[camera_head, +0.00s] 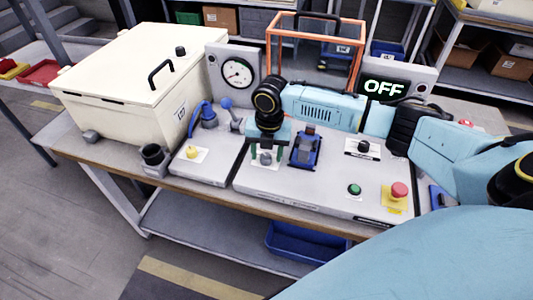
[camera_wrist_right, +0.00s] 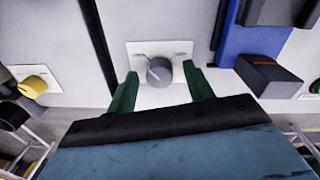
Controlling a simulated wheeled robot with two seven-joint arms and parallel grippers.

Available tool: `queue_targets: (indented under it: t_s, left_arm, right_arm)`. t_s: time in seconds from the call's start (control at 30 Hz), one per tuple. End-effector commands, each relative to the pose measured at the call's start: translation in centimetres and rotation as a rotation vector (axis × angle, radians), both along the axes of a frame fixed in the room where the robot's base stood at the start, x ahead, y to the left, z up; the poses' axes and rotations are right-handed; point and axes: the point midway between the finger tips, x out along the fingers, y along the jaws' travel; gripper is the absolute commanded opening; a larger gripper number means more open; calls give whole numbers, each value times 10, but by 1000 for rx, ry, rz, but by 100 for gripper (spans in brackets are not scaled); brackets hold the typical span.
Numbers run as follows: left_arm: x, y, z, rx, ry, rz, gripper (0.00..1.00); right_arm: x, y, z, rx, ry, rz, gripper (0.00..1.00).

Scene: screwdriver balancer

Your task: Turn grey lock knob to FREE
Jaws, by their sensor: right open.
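The grey lock knob (camera_wrist_right: 159,71) sits on a pale label plate in the right wrist view, with a light pointer line on its face; the label text is too small to read. In the head view the knob (camera_head: 266,158) shows between my fingers. My right gripper (camera_wrist_right: 160,90) is open, with one green finger on each side of the knob and a gap on both sides. In the head view the right gripper (camera_head: 266,155) points down at the panel. My left gripper is not in view.
A blue fixture (camera_head: 305,148) stands close right of the right gripper. A yellow knob (camera_head: 191,152) is to the left. A black knob (camera_head: 363,147), a green button (camera_head: 354,190) and a red button (camera_head: 399,190) are to the right. A display (camera_head: 384,89) reads OFF.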

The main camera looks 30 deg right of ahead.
Motion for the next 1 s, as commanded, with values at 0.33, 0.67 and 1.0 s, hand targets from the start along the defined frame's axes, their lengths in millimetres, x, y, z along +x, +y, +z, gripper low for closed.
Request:
queue_targets:
  t_s: [0.33, 0.67, 1.0]
  left_arm:
    - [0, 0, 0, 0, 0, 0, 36]
    - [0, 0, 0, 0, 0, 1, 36]
    - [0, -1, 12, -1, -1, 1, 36]
  right_arm:
    - [0, 0, -3, 0, 0, 0, 49]
    - [0, 0, -3, 0, 0, 0, 7]
    - [0, 0, 0, 1, 1, -56, 7]
